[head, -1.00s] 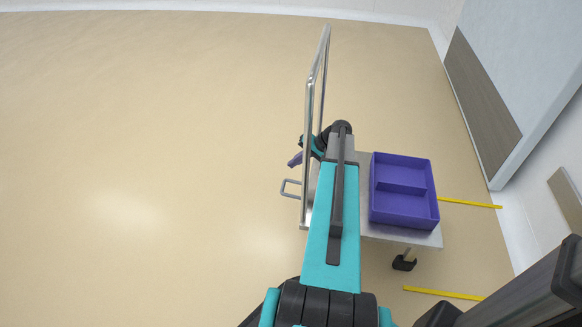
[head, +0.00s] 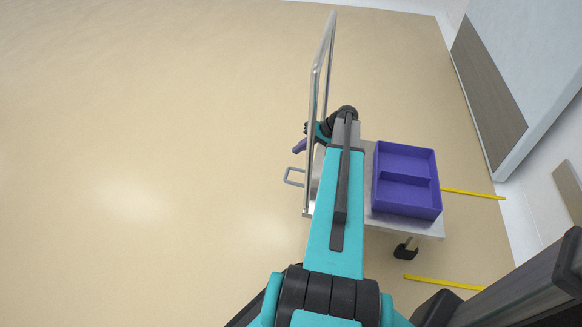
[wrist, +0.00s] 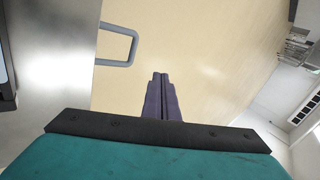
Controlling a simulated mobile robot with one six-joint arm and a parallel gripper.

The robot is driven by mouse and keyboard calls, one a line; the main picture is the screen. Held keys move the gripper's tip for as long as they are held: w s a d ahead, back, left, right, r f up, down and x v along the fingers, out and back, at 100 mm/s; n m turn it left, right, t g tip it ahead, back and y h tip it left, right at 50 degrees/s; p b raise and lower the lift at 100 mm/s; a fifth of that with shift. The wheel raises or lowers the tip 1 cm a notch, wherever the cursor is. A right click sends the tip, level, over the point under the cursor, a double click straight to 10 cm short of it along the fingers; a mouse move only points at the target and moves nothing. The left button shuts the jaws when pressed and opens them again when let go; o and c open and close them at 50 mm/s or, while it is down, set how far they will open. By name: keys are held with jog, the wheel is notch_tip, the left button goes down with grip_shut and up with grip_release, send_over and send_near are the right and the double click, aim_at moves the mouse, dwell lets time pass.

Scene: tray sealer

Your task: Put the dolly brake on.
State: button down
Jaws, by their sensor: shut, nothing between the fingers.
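The dolly (head: 424,228) is a low metal platform with a tall tubular push handle (head: 314,100) at its left end. A grey loop-shaped bar (head: 288,182), which looks like the brake pedal, sticks out to the left from that end; it also shows in the wrist view (wrist: 133,45), at upper left. My gripper (head: 298,148) has purple fingers, shut and empty, left of the push handle and above the loop in the picture. In the wrist view the fingertips (wrist: 160,75) are right of the loop and apart from it, over bare floor.
A purple two-compartment tray (head: 407,210) sits on the dolly. A black caster (head: 405,252) shows at the dolly's near side. Yellow floor strips (head: 472,193) and a wall with a grey panel (head: 487,88) lie to the right. The floor at left is clear.

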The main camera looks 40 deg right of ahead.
jog(key=shift+s+d+f+n+b, duration=0.3)
jog(key=shift+n+b, duration=0.8)
jog(key=shift+n, duration=1.55)
jog(key=shift+s+d+f+n+b, duration=0.35)
jog(key=shift+n+b, duration=0.7)
jog(key=shift+n, duration=1.55)
jog(key=shift+s+d+f+n+b, duration=0.15)
jog(key=shift+s+n+b, duration=0.25)
jog(key=shift+n+b, duration=1.5)
jog(key=shift+n+p, duration=0.75)
jog(key=shift+p, duration=0.1)
jog(key=shift+a+f, duration=0.1)
jog(key=s+d+f+b+x, duration=0.1)
jog(key=b+x, duration=0.4)
jog(key=x, duration=0.7)
jog(key=shift+s+f, duration=0.15)
jog(key=shift+f, duration=0.5)
